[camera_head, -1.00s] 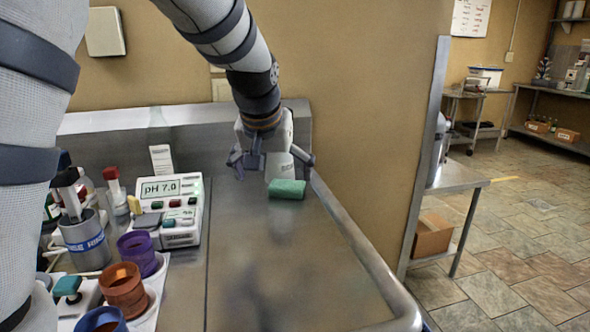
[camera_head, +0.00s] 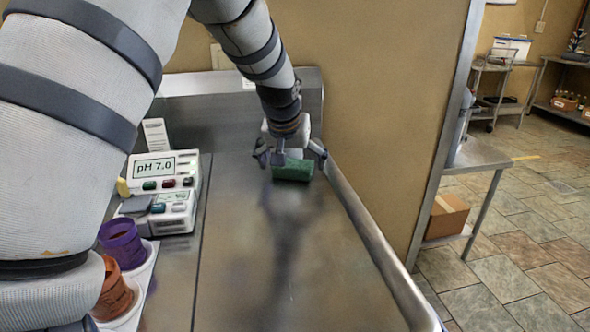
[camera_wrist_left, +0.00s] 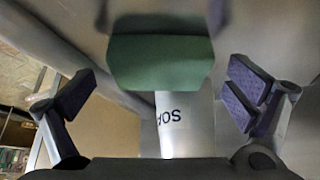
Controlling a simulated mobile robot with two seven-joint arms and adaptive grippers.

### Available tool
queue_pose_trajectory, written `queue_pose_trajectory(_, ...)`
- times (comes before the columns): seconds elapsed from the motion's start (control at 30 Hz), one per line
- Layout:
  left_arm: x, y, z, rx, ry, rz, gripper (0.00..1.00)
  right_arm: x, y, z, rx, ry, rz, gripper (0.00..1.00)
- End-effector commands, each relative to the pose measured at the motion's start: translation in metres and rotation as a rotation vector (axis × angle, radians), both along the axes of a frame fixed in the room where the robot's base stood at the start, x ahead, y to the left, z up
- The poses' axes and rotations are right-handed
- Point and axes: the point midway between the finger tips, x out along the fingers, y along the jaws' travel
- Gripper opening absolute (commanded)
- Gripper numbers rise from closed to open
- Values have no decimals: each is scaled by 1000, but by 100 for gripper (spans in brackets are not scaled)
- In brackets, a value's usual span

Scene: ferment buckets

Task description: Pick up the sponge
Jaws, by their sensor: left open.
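The green sponge (camera_head: 293,170) lies on the steel counter (camera_head: 300,260) near its back right corner. My left gripper (camera_head: 291,160) is open at the sponge, with a finger on each side of it in the head view. In the left wrist view the sponge (camera_wrist_left: 160,62) sits ahead of and between the two spread fingers (camera_wrist_left: 160,98), with clear gaps to both. A white bottle with partly visible lettering (camera_wrist_left: 185,122) is also between the fingers, below the sponge in that picture. My right gripper is in neither view.
A pH meter (camera_head: 155,168) stands on the counter's left, with purple (camera_head: 122,243) and orange (camera_head: 115,290) cups nearer. The raised right rim (camera_head: 375,235) runs close by the gripper. The front middle of the counter is clear.

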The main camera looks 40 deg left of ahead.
Motion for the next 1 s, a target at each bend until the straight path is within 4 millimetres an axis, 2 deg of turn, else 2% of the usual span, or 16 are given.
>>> queue_pose_trajectory(0.2,1,0,0,1,-3,0,98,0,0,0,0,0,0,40)
queue_pose_trajectory(0.4,1,0,0,1,-3,0,59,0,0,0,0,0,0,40)
queue_pose_trajectory(0.77,1,0,0,1,-2,-1,56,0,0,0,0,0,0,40)
queue_pose_trajectory(0.87,1,0,9,1,-4,0,56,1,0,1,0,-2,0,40)
queue_pose_trajectory(1.0,2,0,37,4,-9,-2,56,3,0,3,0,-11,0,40)
